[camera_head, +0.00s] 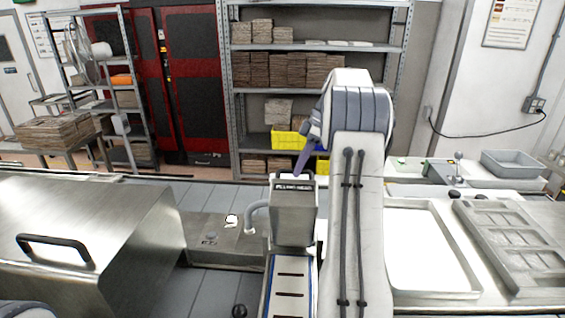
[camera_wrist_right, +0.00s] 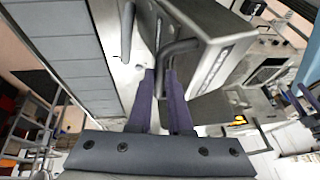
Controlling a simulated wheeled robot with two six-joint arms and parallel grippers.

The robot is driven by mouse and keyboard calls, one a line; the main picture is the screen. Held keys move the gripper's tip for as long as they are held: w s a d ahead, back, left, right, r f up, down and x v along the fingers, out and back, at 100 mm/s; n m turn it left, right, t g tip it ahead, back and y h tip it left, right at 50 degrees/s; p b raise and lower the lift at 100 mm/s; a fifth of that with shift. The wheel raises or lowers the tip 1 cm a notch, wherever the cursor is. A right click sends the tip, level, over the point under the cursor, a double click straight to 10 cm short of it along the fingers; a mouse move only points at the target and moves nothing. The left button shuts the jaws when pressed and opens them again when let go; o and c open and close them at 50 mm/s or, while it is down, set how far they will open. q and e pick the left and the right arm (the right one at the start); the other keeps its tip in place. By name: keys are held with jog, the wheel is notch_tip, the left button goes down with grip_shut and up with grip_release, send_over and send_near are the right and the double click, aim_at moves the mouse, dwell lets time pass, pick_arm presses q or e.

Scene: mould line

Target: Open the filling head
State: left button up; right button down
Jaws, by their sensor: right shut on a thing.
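The filling head (camera_head: 294,217) is a grey metal box with a dark label near its top, in the middle of the head view. A curved pale hose or pipe stands at its left side. In the wrist view, the filling head (camera_wrist_right: 205,30) fills the top middle, with a dark bar handle (camera_wrist_right: 182,46) on it. My right gripper (camera_head: 301,170) reaches down to the top of the box; its purple fingers (camera_wrist_right: 163,82) are shut on the handle. My arm hides part of the box's right side. My left gripper is not in view.
A steel hood with a black handle (camera_head: 55,247) stands at the left. A white tray (camera_head: 478,292) and a grey mould (camera_head: 520,235) lie on the right-hand bench. A grey bin (camera_head: 513,164) is behind them. Shelves (camera_head: 315,47) with stacked goods stand at the back.

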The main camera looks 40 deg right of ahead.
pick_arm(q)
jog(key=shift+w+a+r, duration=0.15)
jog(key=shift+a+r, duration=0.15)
pick_arm(e)
jog(key=shift+w+d+f, duration=0.2)
jog(key=shift+d+f, duration=0.1)
jog(key=shift+d, duration=0.05)
jog(key=c, duration=1.3)
grip_release()
jog(key=o, duration=0.5)
jog(key=shift+w+d, duration=0.1)
jog(key=shift+w, duration=0.1)
jog(key=shift+c, duration=0.2)
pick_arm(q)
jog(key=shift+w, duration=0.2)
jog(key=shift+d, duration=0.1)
pick_arm(e)
jog(key=shift+r, duration=0.1)
